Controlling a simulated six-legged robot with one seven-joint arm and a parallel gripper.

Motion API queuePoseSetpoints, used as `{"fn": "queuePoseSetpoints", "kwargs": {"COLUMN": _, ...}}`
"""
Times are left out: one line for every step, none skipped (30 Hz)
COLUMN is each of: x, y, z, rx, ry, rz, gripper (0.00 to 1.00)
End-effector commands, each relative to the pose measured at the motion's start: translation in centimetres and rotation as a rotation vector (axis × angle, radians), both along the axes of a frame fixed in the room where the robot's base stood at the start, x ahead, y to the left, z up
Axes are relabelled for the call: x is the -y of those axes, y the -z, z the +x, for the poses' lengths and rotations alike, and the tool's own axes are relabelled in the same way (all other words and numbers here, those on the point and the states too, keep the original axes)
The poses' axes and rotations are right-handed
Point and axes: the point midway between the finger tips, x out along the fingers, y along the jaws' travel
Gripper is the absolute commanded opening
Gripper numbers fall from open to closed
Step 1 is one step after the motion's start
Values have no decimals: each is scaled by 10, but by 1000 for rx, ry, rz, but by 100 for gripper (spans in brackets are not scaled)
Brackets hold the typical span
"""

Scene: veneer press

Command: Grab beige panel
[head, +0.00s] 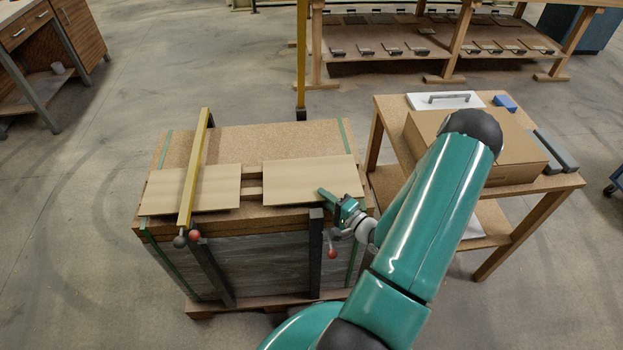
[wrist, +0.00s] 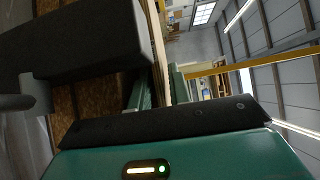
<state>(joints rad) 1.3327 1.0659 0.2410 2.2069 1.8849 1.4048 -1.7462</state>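Two beige panels lie flat on top of the board stack in the head view, a left panel (head: 208,196) and a right panel (head: 300,177). My gripper (head: 328,196) is at the front right edge of the right panel, with one teal finger showing over its top. In the wrist view, the thin edge of the panel (wrist: 157,38) runs between my two teal fingers (wrist: 160,92), one on each side of it. The gap is narrow, but whether the fingers press on the panel cannot be told. The finger below the panel is hidden in the head view.
A yellow bar (head: 195,165) crosses the left panel. Dark posts (head: 316,240) stand at the stack's front, one close to my gripper. A wooden table (head: 500,187) at the right holds a cardboard box (head: 520,150). Open floor (head: 80,250) lies at the left.

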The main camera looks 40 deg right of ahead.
Motion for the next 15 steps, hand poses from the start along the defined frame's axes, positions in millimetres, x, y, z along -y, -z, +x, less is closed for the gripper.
{"fn": "queuePoseSetpoints", "kwargs": {"x": 0, "y": 0, "z": 0, "rx": 0, "ry": 0, "rz": 0, "gripper": 19}}
{"fn": "queuePoseSetpoints", "kwargs": {"x": 0, "y": 0, "z": 0, "rx": 0, "ry": 0, "rz": 0, "gripper": 19}}
{"fn": "queuePoseSetpoints", "kwargs": {"x": 0, "y": 0, "z": 0, "rx": 0, "ry": 0, "rz": 0, "gripper": 17}}
{"fn": "queuePoseSetpoints", "kwargs": {"x": 0, "y": 0, "z": -1, "rx": 0, "ry": 0, "rz": 0, "gripper": 11}}
{"fn": "queuePoseSetpoints", "kwargs": {"x": 0, "y": 0, "z": -1, "rx": 0, "ry": 0, "rz": 0, "gripper": 5}}
{"fn": "queuePoseSetpoints", "kwargs": {"x": 0, "y": 0, "z": -1, "rx": 0, "ry": 0, "rz": 0, "gripper": 0}}
{"fn": "queuePoseSetpoints", "kwargs": {"x": 0, "y": 0, "z": -1, "rx": 0, "ry": 0, "rz": 0, "gripper": 0}}
{"fn": "queuePoseSetpoints", "kwargs": {"x": 0, "y": 0, "z": -1, "rx": 0, "ry": 0, "rz": 0, "gripper": 0}}
{"fn": "queuePoseSetpoints", "kwargs": {"x": 0, "y": 0, "z": -1, "rx": 0, "ry": 0, "rz": 0, "gripper": 0}}
{"fn": "queuePoseSetpoints", "kwargs": {"x": 0, "y": 0, "z": -1, "rx": 1, "ry": 0, "rz": -1, "gripper": 0}}
{"fn": "queuePoseSetpoints", "kwargs": {"x": 0, "y": 0, "z": -1, "rx": 1, "ry": 0, "rz": -1, "gripper": 0}}
{"fn": "queuePoseSetpoints", "kwargs": {"x": 0, "y": 0, "z": -1, "rx": 1, "ry": 0, "rz": -1, "gripper": 0}}
{"fn": "queuePoseSetpoints", "kwargs": {"x": 0, "y": 0, "z": -1, "rx": 1, "ry": 0, "rz": -1, "gripper": 0}}
{"fn": "queuePoseSetpoints", "kwargs": {"x": 0, "y": -1, "z": -1, "rx": 1, "ry": 0, "rz": -1, "gripper": 0}}
{"fn": "queuePoseSetpoints", "kwargs": {"x": 0, "y": -1, "z": -1, "rx": 1, "ry": 0, "rz": -1, "gripper": 0}}
